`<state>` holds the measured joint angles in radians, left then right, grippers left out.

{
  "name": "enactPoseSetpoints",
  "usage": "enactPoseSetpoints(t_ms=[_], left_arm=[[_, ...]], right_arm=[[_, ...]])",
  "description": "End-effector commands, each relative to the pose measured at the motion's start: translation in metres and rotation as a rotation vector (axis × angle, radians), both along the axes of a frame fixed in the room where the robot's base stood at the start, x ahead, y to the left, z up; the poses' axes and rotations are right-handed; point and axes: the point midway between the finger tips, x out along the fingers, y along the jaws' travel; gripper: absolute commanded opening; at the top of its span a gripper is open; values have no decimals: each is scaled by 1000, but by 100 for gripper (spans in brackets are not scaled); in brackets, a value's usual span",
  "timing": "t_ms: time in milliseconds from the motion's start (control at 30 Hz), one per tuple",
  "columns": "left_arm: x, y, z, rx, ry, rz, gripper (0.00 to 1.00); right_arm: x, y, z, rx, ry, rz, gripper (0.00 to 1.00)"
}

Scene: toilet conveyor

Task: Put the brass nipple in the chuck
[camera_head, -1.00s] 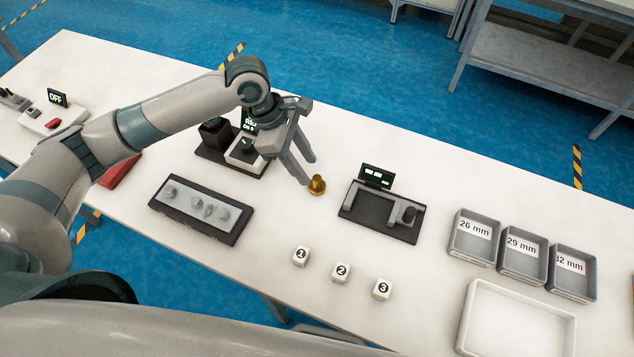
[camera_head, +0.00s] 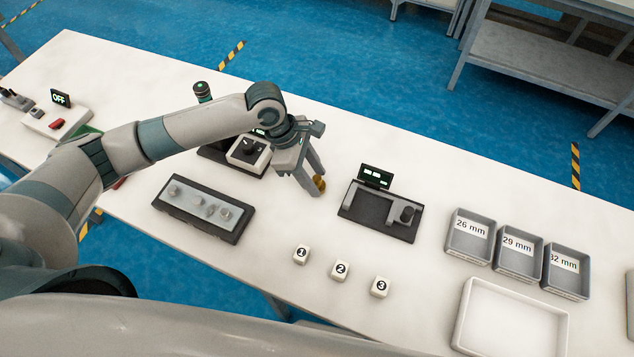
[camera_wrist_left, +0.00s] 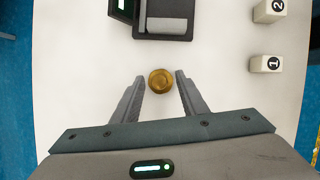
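The brass nipple (camera_head: 320,184) stands on the white table, partly hidden by a finger. In the left wrist view, the nipple (camera_wrist_left: 161,82) lies between the fingertips of my left gripper (camera_wrist_left: 159,80), with a small gap on each side. My left gripper (camera_head: 314,184) is open and reaches down around it. The chuck is not clearly identifiable; a black-based unit with a dial box (camera_head: 248,153) is partly hidden behind my left arm. My right gripper is not in view.
A black gauge-like unit (camera_head: 382,212) with a small display stands right of the nipple. Numbered cubes (camera_head: 340,271) stand in front. Labelled bins (camera_head: 470,236) and a white tray (camera_head: 512,318) are at right.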

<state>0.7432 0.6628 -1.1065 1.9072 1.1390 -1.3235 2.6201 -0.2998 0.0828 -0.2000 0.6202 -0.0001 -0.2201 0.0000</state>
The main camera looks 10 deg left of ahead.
Motion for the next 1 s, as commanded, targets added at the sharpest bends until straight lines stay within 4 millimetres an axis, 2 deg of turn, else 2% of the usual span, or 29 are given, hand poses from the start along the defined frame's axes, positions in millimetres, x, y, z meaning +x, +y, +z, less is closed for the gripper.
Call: enactPoseSetpoints(t_ms=[100,167,267,300,733,867,1000], left_arm=[[0,0,0,0,0,0,40],[0,0,0,0,0,0,28],[0,0,0,0,0,0,4],[0,0,0,0,0,0,0],[1,0,5,-2,-1,-1,0],[1,0,15,-2,-3,-1,0],[1,-1,35,-3,-4,-2,0]], right_arm=[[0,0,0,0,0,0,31],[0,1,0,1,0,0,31],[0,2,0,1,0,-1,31],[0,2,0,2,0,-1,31],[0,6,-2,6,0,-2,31],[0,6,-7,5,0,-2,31],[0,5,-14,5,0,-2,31]])
